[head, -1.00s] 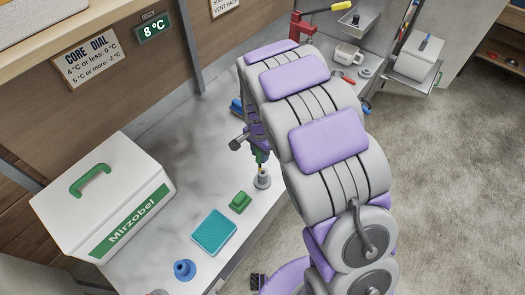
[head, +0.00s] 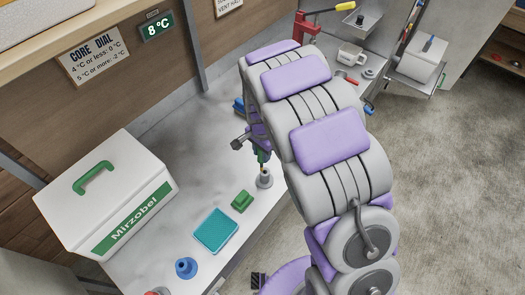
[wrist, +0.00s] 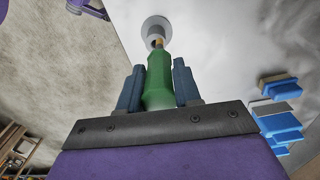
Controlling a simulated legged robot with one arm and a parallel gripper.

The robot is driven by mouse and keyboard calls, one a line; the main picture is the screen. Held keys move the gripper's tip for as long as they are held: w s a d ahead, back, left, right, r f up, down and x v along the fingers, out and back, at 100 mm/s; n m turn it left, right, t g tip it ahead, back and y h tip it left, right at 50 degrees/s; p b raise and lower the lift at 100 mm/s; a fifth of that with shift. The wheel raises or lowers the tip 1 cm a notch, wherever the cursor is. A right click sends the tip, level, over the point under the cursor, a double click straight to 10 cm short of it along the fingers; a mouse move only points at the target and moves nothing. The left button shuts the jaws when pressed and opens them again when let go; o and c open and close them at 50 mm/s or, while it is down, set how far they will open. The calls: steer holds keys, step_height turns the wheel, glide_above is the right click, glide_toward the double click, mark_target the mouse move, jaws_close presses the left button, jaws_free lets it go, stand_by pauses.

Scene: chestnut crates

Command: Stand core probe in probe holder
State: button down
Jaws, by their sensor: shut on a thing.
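The core probe has a green handle (wrist: 159,82), and my gripper (wrist: 158,88) is shut on it, with one dark blue finger on each side. Below the handle, a short yellow and dark section of the probe points at the grey round probe holder (wrist: 153,24). In the head view the probe (head: 262,157) is roughly upright, with its lower end at the top of the holder (head: 265,180). I cannot tell how far the tip is inside. My arm hides part of my gripper in the head view.
A green block (head: 242,201), a teal pad (head: 216,230) and a blue round piece (head: 186,267) lie along the bench's front. A white Mirzobel box (head: 108,196) stands at left. Blue items (wrist: 279,122) lie to the right in the wrist view. Bench space behind the pad is clear.

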steer(key=shift+d, duration=0.45)
steer(key=shift+a, duration=0.55)
steer(key=shift+d, duration=1)
steer(key=shift+a, duration=0.35)
steer(key=shift+d+f, duration=0.3)
steer(key=shift+f, duration=0.15)
steer(key=shift+a+f, duration=0.2)
steer(key=shift+f, duration=0.3)
step_height(320, 180, down, 6)
steer(key=b, duration=0.1)
stand_by(1.4)
steer(key=c, duration=0.7)
jaws_free()
